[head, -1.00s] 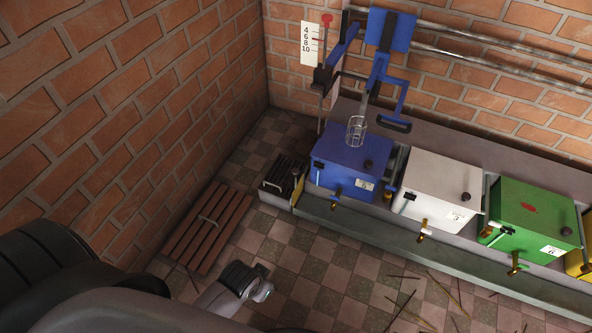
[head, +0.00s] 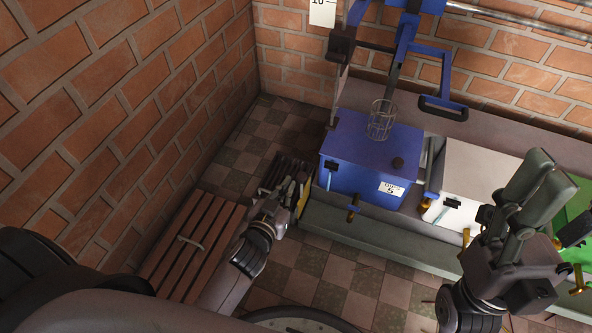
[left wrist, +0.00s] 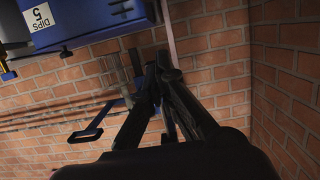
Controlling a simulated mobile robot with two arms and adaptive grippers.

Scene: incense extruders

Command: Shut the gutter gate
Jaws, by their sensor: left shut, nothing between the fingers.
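The gutter (head: 345,233) is a grey trough running along the front of the boxes. At its left end a narrow yellowish upright plate (head: 304,190), which looks like the gate, stands beside the blue box's left front corner. My left gripper (head: 287,192) is shut and empty, just left of this plate. I cannot tell whether it touches the plate, and the gripper partly hides the gutter's end. In the left wrist view the dark fingers (left wrist: 160,78) point toward the brick wall. My right gripper (head: 540,180) is over the white and green boxes, and its opening is unclear.
A slatted wooden board (head: 190,240) lies by the left wall. A dark grate sits behind my left gripper.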

